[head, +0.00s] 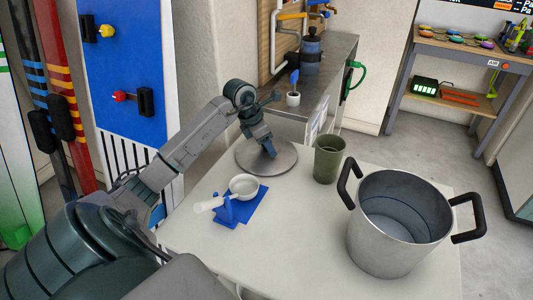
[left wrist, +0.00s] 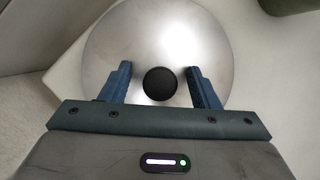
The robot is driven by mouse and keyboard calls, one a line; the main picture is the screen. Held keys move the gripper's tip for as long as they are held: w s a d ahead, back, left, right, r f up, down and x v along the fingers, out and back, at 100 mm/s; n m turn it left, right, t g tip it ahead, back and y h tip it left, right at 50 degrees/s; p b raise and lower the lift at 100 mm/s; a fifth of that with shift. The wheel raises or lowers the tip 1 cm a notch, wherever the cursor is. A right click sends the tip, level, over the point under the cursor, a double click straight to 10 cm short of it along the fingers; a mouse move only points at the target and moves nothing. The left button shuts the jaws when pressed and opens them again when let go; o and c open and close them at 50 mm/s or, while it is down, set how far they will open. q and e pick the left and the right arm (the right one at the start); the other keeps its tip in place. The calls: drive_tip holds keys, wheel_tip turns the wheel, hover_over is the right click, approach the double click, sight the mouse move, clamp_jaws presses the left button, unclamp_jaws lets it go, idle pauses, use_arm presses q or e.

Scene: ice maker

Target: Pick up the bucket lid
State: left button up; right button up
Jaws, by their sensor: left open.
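The bucket lid (head: 283,160) is a round grey metal disc lying on the white table at its back left. In the left wrist view the lid (left wrist: 155,40) fills the upper middle, with a black round knob (left wrist: 160,84) at its centre. My left gripper (head: 269,152) points down over the lid and hides the knob in the head view. In the left wrist view its two blue fingers (left wrist: 160,88) are open, one on each side of the knob, with gaps to it. The metal bucket (head: 365,238) with two black handles stands open at the table's right. My right gripper is not in view.
A green cup (head: 328,160) stands right of the lid. A white scoop (head: 243,186) rests on a blue stand (head: 236,211) in front of the lid. The white table (head: 290,250) is clear at its front middle. A metal counter (head: 335,75) stands behind.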

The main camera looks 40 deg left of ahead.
use_arm(q)
drive_tip(key=c, duration=1.1)
drive_tip(key=shift+r, duration=0.1)
wheel_tip(320, 180, up, 10)
